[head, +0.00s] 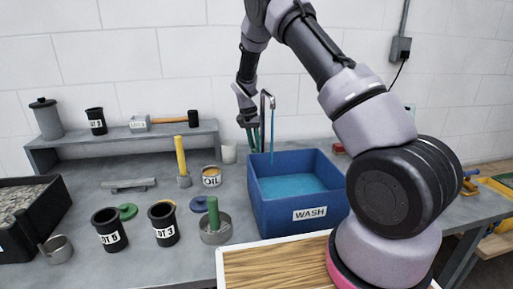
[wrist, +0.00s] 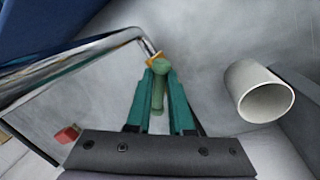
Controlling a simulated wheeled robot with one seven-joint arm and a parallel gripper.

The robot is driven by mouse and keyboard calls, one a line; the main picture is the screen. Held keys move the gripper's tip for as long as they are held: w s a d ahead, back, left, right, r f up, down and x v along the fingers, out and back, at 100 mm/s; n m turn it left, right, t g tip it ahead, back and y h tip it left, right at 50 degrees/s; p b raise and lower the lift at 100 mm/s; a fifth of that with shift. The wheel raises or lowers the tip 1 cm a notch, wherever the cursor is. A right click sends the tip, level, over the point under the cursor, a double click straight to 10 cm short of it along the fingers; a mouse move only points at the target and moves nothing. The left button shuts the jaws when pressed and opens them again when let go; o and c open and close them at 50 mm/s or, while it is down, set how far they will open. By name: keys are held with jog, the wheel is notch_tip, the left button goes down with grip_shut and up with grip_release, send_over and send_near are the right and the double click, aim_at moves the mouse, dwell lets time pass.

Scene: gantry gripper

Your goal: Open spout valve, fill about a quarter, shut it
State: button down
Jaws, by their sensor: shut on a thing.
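The blue bin labelled WASH (head: 268,205) stands right of the table's middle with light blue water (head: 295,186) inside. The metal spout (head: 267,94) arches over its back left part, and a thin blue stream (head: 272,135) falls from it into the bin. In the wrist view the spout pipe (wrist: 105,43) runs to the upper left. My gripper (head: 250,125) is behind the bin's back left corner. In the wrist view its teal fingers (wrist: 158,90) are shut on the green valve handle (wrist: 158,97), which joins an orange-yellow fitting (wrist: 155,59) on the pipe.
A white cup (head: 229,152) stands left of my gripper and shows close by in the wrist view (wrist: 262,97). A wood board (head: 275,268) lies in front.

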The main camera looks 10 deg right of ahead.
jog(key=m, duration=0.3)
jog(key=w+m+y, duration=0.1)
jog(key=m, duration=0.3)
jog(key=a+m+g, duration=0.1)
jog(key=m, duration=0.2)
jog(key=shift+w+y, duration=0.15)
jog(key=shift+y, duration=0.25)
jog(key=shift+m, duration=0.4)
jog(key=c, duration=0.8)
grip_release()
jog(key=shift+w, duration=0.1)
jog(key=shift+d, duration=0.1)
jog(key=v, duration=1)
jog(key=shift+r, duration=0.4)
